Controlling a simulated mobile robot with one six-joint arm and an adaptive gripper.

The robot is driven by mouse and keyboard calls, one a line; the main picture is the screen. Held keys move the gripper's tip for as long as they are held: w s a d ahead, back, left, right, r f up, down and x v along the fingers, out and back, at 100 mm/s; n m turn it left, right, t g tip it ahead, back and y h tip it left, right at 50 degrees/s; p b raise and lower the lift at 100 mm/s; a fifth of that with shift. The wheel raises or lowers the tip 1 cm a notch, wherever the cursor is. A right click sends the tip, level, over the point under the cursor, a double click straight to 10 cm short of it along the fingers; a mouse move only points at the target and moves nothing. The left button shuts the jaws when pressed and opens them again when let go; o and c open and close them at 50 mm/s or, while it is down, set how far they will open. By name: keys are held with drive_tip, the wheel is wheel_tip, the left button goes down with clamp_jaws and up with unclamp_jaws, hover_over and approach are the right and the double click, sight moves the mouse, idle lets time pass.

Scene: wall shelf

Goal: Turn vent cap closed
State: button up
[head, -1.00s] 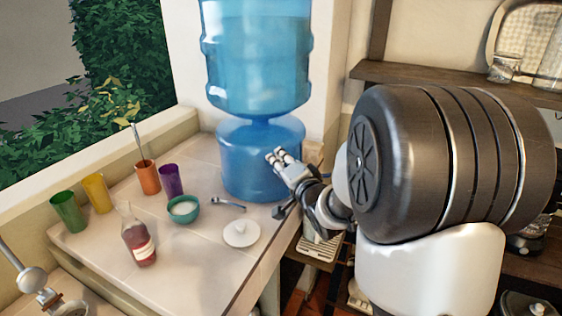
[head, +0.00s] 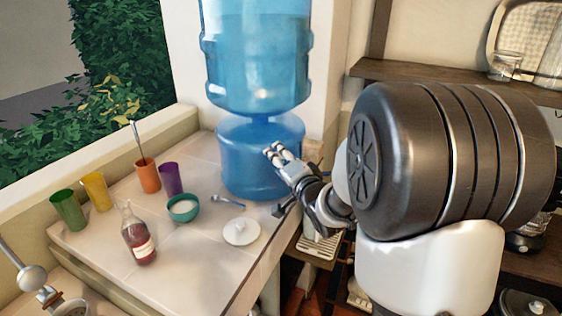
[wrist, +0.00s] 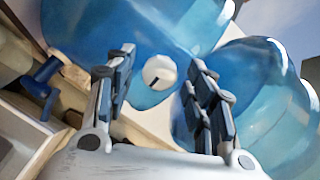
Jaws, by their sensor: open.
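The vent cap, a small white round knob with a dark mark (wrist: 159,73), shows in the wrist view against a blue bottle. It appears between my open fingers, and I see no contact. My gripper (wrist: 160,62) is open and empty, with one finger on each side of the cap in the picture. In the head view my gripper (head: 274,152) is in front of the lower blue bottle (head: 235,165), fingers pointing up and left. I cannot make out the cap in the head view. The upper blue bottle (head: 255,50) stands above the lower one.
A blue tap-like handle (wrist: 45,72) is at the left in the wrist view. On the tiled counter are a white lid (head: 241,232), a teal bowl (head: 184,210), a red bottle (head: 139,240) and several coloured cups. A dark wooden shelf (head: 450,85) is behind my arm.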

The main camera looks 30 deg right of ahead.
drive_tip(key=s+r, duration=0.1)
drive_tip(key=s, duration=0.6)
drive_tip(key=shift+s+a, duration=0.25)
drive_tip(key=shift+a, duration=0.05)
